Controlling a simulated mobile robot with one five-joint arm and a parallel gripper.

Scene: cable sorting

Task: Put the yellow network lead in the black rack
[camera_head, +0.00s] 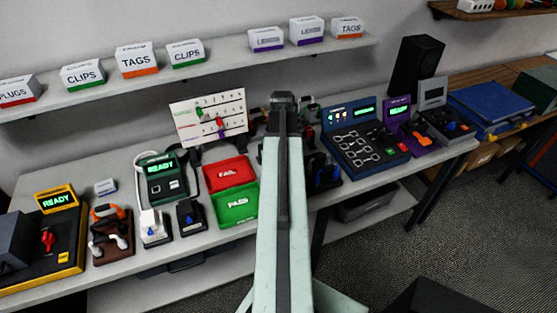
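My arm reaches up the middle of the picture, over the workbench (120,172). The dark piece at its far end looks like my gripper (283,98); its fingers cannot be made out, and no held thing shows. I cannot make out a yellow network lead. A dark holder with blue parts (325,175) stands just right of my arm and is partly hidden by it; I cannot tell if it is the black rack. Dark items behind my arm are also partly hidden.
A red FAIL tray (230,174) and a green PASS tray (236,205) lie left of my arm. A green READY tester (164,178) stands further left. A blue console (362,138) stands right. A shelf (215,66) with labelled boxes runs above the bench.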

